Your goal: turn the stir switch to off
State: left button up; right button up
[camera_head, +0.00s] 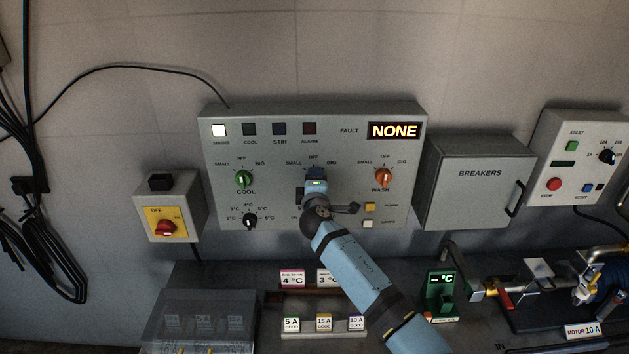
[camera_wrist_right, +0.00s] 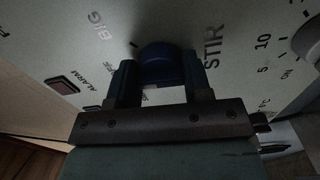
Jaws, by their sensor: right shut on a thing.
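The grey control panel (camera_head: 276,150) is on the wall, with three selector switches in a row. The stir switch is the middle one. It is a round blue knob (camera_wrist_right: 160,58) beside the printed word STIR in the right wrist view. My right gripper (camera_head: 315,175) is at the knob, and its dark fingers (camera_wrist_right: 161,76) are shut on the knob's two sides. In the head view my gripper and arm hide the knob. I cannot tell which mark the knob points to. My left gripper is not in view.
The green cool switch (camera_head: 244,179) is to the left and the orange wash switch (camera_head: 383,178) to the right. The fault display (camera_head: 394,131) reads NONE. A red rotary switch (camera_head: 166,228) and the breakers box (camera_head: 478,190) flank the panel. A bench with labelled parts is below.

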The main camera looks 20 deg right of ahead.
jog(key=shift+n, duration=0.3)
dwell(0.4)
jog(key=o, duration=0.9)
jog(key=shift+s, duration=0.1)
jog(key=b+v, duration=0.2)
jog(key=v, duration=1.1)
jog(key=shift+s, duration=0.35)
jog(key=shift+a, duration=0.1)
